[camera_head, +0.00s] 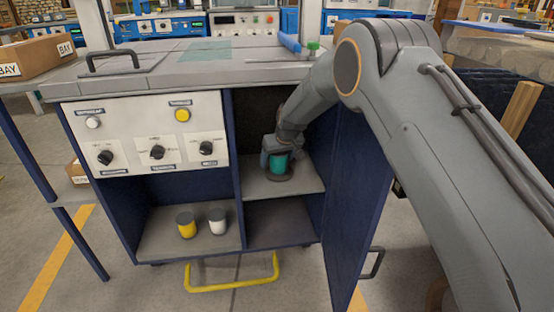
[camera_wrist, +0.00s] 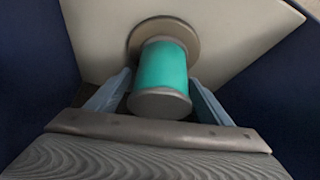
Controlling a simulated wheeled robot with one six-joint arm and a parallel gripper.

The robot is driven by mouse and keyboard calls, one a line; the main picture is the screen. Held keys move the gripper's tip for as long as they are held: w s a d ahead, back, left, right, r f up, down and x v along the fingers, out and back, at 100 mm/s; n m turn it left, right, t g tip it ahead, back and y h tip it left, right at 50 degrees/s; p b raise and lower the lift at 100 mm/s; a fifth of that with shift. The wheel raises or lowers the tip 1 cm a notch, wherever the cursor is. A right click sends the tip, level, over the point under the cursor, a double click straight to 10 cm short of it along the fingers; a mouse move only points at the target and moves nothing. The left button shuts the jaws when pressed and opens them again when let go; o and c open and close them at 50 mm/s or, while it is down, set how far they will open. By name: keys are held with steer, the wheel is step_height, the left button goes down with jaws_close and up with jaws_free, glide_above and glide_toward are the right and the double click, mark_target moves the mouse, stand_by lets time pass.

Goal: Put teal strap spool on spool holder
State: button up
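The teal strap spool (camera_wrist: 162,68) has a grey end flange facing the wrist camera. In the head view the spool (camera_head: 278,163) stands upright over a round brown-grey disc on the right compartment's shelf, which appears to be the spool holder (camera_head: 279,176). The holder (camera_wrist: 184,30) also shows behind the spool in the wrist view. The gripper (camera_head: 278,158) comes from above. Whether the spool rests fully on the holder is hidden.
A yellow spool (camera_head: 186,226) and a white spool (camera_head: 217,222) stand in the lower left compartment. Above is the grey worktop (camera_head: 200,66); the lower right compartment (camera_head: 277,226) is empty.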

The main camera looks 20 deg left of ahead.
steer(key=shift+r, duration=0.25)
steer(key=shift+s+d+r+p, duration=0.4)
steer(key=shift+s+r+p, duration=0.05)
steer(key=shift+r+p, duration=0.15)
steer(key=s+d, duration=0.7)
steer(key=s, duration=0.1)
steer(key=shift+s+d+f+p, duration=0.1)
steer(key=shift+d+f+p, duration=0.05)
steer(key=shift+d+p, duration=0.2)
steer(key=s+d+r+g+h, duration=0.1)
steer(key=s+d+r, duration=0.3)
steer(key=s+d, duration=0.3)
steer(key=s+d+r+m+g+h, duration=0.1)
steer(key=s+d+r, duration=0.4)
steer(key=s, duration=1.3)
steer(key=s+d+r+g+h, duration=0.1)
steer(key=s+d+r, duration=0.4)
steer(key=s+d, duration=0.5)
steer(key=s+g, duration=0.1)
steer(key=s, duration=0.2)
steer(key=shift+d+r+m, duration=0.2)
steer(key=shift+m, duration=0.2)
steer(key=shift+w, duration=0.1)
